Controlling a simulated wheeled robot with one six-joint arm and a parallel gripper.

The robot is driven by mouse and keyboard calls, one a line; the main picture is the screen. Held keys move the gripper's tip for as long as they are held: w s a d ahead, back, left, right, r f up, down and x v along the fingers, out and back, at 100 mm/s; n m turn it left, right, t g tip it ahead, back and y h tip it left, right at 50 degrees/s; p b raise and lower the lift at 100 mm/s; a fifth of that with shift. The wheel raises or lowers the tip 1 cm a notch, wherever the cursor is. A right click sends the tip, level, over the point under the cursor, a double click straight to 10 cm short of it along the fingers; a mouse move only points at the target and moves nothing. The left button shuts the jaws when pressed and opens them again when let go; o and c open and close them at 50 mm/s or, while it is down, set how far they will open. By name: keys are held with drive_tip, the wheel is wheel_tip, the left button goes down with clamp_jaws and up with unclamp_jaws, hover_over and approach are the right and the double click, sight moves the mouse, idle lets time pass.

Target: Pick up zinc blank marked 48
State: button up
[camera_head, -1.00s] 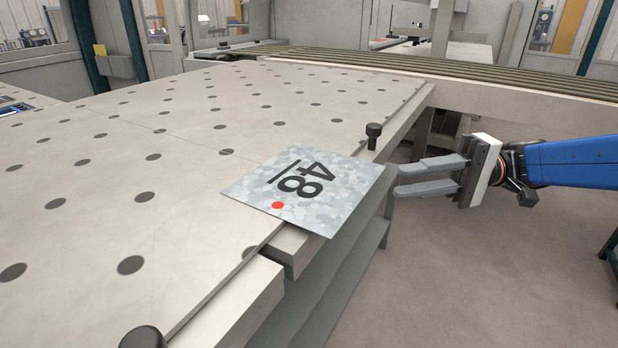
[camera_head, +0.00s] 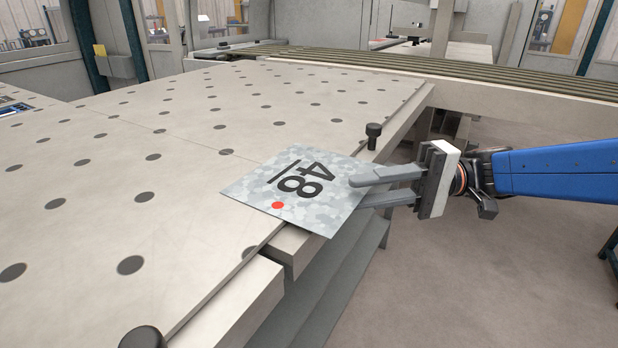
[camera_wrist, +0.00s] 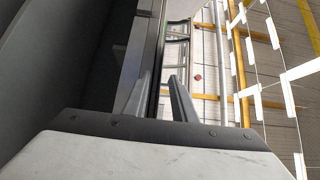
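The zinc blank marked 48 (camera_head: 318,205) is a flat, mottled grey sheet with a black 48, a black bar and a red dot. It lies on the table with its right corner overhanging the edge. My gripper (camera_head: 357,193) is open at that overhanging edge. One finger is above the sheet; the other is below, its tip hidden by the sheet. In the wrist view the two fingers of my gripper (camera_wrist: 160,88) stand apart, with a thin edge-on strip between them that I cannot identify for certain.
The table (camera_head: 110,190) has a dotted top, and its front edge has a notch near the blank. A dark knob (camera_head: 373,135) stands by the edge behind the blank, and another (camera_head: 143,337) is at the near edge. Open floor (camera_head: 480,280) lies to the right.

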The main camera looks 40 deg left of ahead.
clamp_jaws()
drive_tip(key=shift+r, duration=0.1)
